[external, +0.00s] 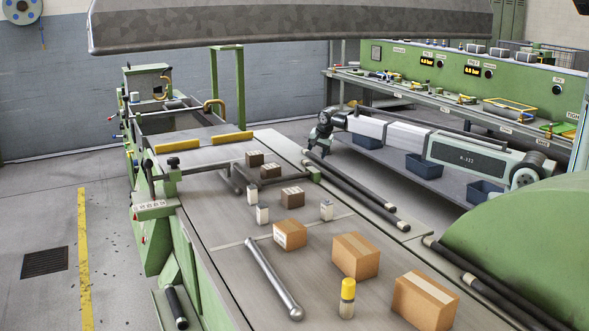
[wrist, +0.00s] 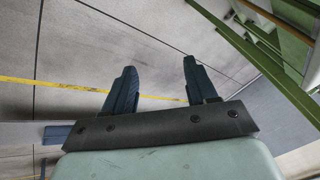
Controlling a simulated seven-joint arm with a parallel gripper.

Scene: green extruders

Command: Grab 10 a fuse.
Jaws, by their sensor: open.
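Small white block-like pieces stand on the grey machine bed in the external view: one (external: 252,195) near the middle, one (external: 262,214) just in front of it, one (external: 327,209) to the right. They could be fuses, but I cannot read their markings. My gripper (external: 318,150) is beyond the bed's far right edge, well apart from these pieces. In the wrist view my gripper (wrist: 158,68) has two dark fingers spread wide with nothing between them. That view shows only floor, a yellow line and green frame parts.
Cardboard boxes (external: 355,255) and small brown boxes (external: 292,198) stand on the bed. A metal rod (external: 272,278) and a yellow-topped cylinder (external: 347,298) are near the front. Dark bars (external: 350,180) edge the right side. A green workbench (external: 455,90) with blue bins (external: 424,166) stands behind.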

